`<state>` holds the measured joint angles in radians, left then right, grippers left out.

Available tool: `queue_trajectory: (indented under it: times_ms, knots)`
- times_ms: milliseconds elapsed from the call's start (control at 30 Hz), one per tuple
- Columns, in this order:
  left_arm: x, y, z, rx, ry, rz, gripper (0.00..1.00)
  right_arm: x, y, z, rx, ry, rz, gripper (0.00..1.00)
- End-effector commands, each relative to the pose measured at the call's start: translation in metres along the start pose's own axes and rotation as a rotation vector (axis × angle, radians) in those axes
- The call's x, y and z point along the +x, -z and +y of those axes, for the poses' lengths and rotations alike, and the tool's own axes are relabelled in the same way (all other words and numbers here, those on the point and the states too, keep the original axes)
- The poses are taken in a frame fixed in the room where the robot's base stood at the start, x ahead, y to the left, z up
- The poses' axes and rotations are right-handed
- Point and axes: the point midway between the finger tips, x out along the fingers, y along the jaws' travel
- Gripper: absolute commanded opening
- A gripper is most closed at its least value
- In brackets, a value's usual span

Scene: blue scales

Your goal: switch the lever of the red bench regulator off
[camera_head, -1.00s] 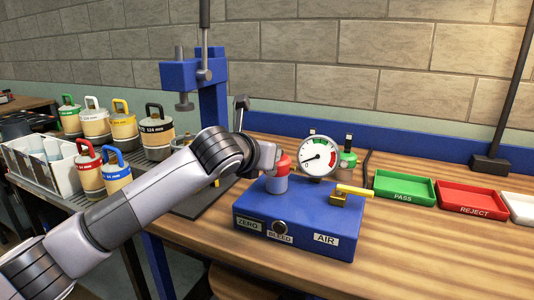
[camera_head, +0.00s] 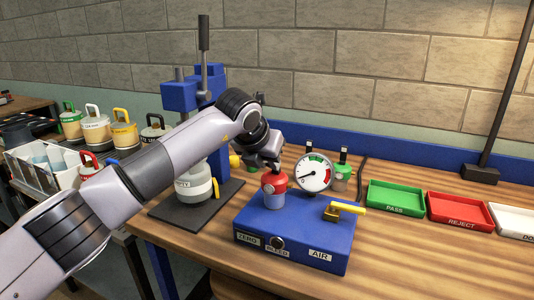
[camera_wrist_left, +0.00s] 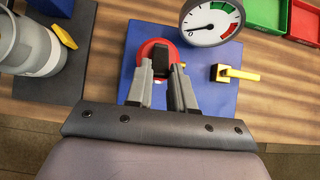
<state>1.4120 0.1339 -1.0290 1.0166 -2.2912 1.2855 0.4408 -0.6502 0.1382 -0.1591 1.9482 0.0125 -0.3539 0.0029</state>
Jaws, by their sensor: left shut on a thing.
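The red bench regulator (camera_head: 274,184) stands upright on top of the blue box (camera_head: 318,228), left of the round gauge (camera_head: 313,173). My left gripper (camera_head: 269,163) comes down onto its top from above. In the left wrist view the red regulator (camera_wrist_left: 146,48) lies under my left gripper (camera_wrist_left: 161,75). A dark upright piece, which looks like its lever (camera_wrist_left: 160,58), sits between the fingers, and they are shut on it. The fingers hide most of the lever, so its exact setting cannot be told. My right gripper is not in view.
A brass valve with a yellow handle (camera_head: 346,209) is on the box's right side. A green regulator (camera_head: 341,172) stands behind the gauge. A grey canister (camera_head: 195,187) stands on the press at left. Green (camera_head: 396,210) and red (camera_head: 459,220) trays lie at right.

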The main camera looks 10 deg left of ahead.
Motion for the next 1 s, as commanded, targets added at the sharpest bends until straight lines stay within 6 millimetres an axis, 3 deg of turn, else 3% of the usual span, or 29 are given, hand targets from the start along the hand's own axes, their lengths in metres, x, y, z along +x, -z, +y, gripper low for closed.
queue_trajectory:
  times_ms: [300,1000]
  knots:
    - [-0.002,-0.008,0.000,0.000,-0.002,0.094,0.00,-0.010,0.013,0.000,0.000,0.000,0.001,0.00]
    - [-0.001,-0.009,0.001,0.000,-0.001,0.131,0.00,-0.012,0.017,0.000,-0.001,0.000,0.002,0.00]
